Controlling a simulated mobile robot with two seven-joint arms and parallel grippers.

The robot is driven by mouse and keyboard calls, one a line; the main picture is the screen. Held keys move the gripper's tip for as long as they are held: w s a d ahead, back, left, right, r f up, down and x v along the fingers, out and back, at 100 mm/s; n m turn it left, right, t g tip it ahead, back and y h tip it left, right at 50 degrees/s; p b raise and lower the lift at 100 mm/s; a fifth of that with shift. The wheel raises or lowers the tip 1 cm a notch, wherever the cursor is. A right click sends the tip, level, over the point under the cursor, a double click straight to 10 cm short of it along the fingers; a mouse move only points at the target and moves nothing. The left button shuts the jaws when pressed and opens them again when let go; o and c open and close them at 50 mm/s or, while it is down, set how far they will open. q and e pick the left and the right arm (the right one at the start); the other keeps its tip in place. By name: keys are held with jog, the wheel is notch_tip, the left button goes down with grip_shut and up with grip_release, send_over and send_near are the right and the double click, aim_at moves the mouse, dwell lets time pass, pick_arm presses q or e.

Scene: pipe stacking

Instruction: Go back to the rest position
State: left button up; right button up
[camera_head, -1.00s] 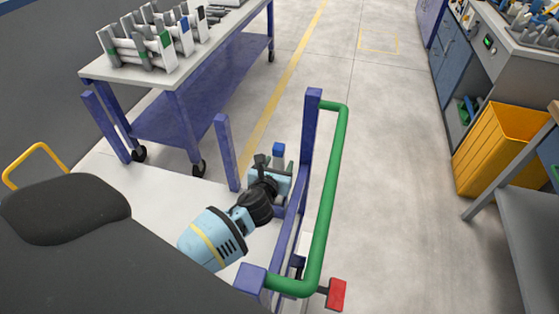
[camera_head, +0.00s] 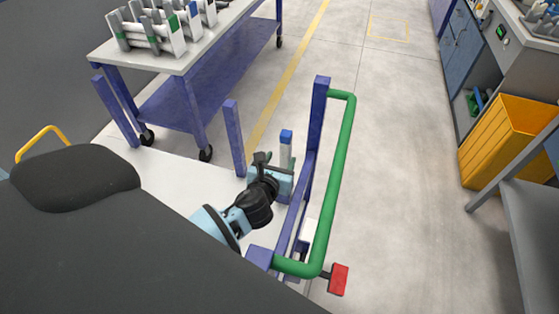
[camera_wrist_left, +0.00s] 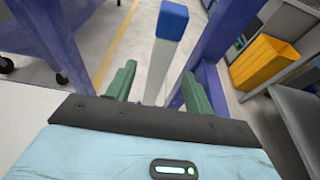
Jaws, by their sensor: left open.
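My left gripper (camera_head: 272,160) is low inside the blue-framed cart, near its green handrail. In the left wrist view its two green fingers (camera_wrist_left: 158,88) are apart, with nothing gripped between them. A white upright pipe with a blue top (camera_head: 286,148) stands just beyond the gripper, beside a blue post. It also shows in the left wrist view (camera_wrist_left: 162,62), lined up with the gap between the fingers. Its lower end is hidden behind the gripper. My right gripper is out of view.
The cart's blue posts (camera_head: 318,125) and green handrail (camera_head: 338,185) stand close to my left arm. A blue table (camera_head: 190,65) carries racks of pipes (camera_head: 150,42) at upper left. A yellow bin (camera_head: 505,140) stands right. The middle floor is clear.

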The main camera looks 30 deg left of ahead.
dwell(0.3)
pick_arm(q)
jog(key=s+f+n+g, duration=0.45)
jog(key=s+n, duration=0.35)
jog(key=s, duration=0.4)
jog(key=s+f+n+g, duration=0.45)
jog(key=s+n, duration=0.45)
jog(key=s, duration=0.4)
jog(key=s+d+r+n+g+h, duration=0.1)
jog(key=s+d+r+n+g, duration=0.1)
jog(key=s+n, duration=0.45)
jog(key=s+d+r+n+g+h, duration=0.1)
jog(key=s+n+g+h, duration=0.15)
jog(key=s, duration=0.75)
jog(key=s+d+r+n+g+h, duration=0.1)
jog(key=s+d+r+n+g, duration=0.1)
jog(key=s+n, duration=0.45)
jog(key=w+d+m+t+h+p, duration=0.1)
jog(key=w+d+t+p, duration=0.1)
jog(key=w+t+p, duration=0.6)
jog(key=w+t, duration=0.2)
jog(key=w, duration=0.1)
jog(key=shift+d, duration=0.4)
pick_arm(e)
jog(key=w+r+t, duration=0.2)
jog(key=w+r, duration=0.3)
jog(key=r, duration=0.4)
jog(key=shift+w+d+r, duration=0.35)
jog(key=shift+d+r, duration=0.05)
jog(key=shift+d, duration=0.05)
